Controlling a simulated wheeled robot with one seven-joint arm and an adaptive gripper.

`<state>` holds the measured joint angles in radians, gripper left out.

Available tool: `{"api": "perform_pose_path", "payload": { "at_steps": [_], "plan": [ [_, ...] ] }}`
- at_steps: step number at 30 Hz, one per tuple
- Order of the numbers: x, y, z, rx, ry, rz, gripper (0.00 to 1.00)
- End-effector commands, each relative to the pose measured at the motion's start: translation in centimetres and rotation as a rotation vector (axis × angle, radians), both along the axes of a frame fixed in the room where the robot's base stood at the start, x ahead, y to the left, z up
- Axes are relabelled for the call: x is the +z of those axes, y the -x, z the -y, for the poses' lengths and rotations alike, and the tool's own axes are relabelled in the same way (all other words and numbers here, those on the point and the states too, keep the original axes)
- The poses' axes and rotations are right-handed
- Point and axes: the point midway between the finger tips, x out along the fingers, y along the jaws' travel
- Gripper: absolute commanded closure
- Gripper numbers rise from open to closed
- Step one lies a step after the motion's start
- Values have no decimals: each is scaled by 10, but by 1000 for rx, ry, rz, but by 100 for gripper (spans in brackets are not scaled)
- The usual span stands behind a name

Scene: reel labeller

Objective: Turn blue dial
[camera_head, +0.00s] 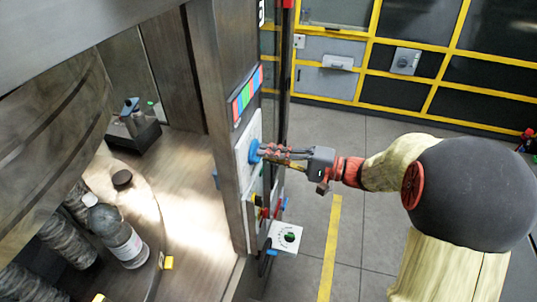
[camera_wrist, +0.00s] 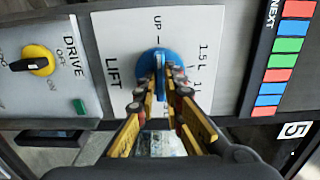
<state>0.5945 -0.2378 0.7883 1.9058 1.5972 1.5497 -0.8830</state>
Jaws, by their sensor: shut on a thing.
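The blue dial (camera_wrist: 156,62) sits on a white plate marked LIFT (camera_wrist: 118,60), with the labels UP, 1.5 L and 1 L around it in the wrist view. My gripper (camera_wrist: 160,72) is shut on the dial's raised grip, one yellow-and-black finger on each side. In the head view my gripper (camera_head: 266,152) reaches from the right to the blue dial (camera_head: 254,151) on the machine's side panel. The fingers hide the lower part of the dial, and I cannot tell exactly which mark it points to.
A yellow DRIVE knob (camera_wrist: 38,60) and a green button (camera_wrist: 79,106) lie left of the dial. A strip of coloured blocks (camera_wrist: 285,60) lies right. In the head view, a bottle (camera_head: 126,247) stands inside the machine. Open floor (camera_head: 375,240) lies right of the panel.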

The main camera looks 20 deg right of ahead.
Motion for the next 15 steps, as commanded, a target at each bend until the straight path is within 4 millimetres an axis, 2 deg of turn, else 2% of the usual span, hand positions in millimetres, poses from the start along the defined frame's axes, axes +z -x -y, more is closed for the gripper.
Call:
{"api": "perform_pose_path", "payload": {
  "at_steps": [8,15],
  "plan": [
    [-1,0,0,0,-47,-67,100],
    [0,0,0,0,-152,-212,100]
  ]
}}
